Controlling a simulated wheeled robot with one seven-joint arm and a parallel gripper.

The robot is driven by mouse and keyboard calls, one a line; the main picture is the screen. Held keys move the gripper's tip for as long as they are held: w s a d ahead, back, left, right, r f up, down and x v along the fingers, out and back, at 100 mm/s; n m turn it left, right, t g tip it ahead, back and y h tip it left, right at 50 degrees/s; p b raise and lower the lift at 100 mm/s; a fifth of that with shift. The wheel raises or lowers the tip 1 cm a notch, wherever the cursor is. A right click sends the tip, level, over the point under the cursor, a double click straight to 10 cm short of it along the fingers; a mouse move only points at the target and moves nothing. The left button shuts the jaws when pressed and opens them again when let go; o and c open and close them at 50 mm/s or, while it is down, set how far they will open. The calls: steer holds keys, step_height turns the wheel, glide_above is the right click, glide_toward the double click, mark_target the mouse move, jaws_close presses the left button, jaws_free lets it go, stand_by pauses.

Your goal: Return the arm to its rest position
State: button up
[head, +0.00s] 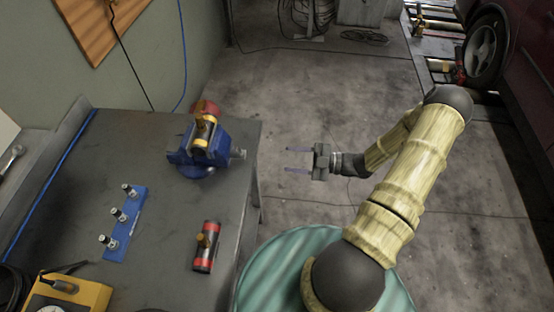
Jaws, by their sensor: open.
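My gripper (299,160) is open and empty. Its two thin fingers point left, over the concrete floor to the right of the workbench (172,250). My arm (420,150) rises from my base, bends at the upper right and folds back left toward the gripper. The gripper appears apart from the blue vise (196,156) on the bench, with a gap between them in the picture. No object shows between the fingers.
The vise holds a yellow-and-red cylinder (203,130). A red-banded black cylinder (206,247), a blue strip (125,225) with small fittings and a yellow device (75,293) lie on the bench. A dark red car (520,75) stands at right. The central floor is clear.

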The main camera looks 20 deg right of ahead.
steer(key=shift+v, duration=0.75)
steer(key=shift+a, duration=0.1)
steer(key=s+a+r+n+g+h, duration=0.2)
steer(key=s+n+g+h, duration=0.25)
steer(key=n, duration=0.85)
steer(key=s+a+r+n+g+h, duration=0.3)
steer(key=n+g+h, duration=0.2)
steer(key=n, duration=0.8)
step_height(320, 180, up, 11)
steer(key=s+n+t+h, duration=0.1)
steer(key=n+t+h, duration=0.4)
steer(key=n, duration=2)
steer(key=shift+a+r+h, duration=0.25)
steer(key=shift+a+h, duration=0.1)
steer(key=shift+h, duration=0.7)
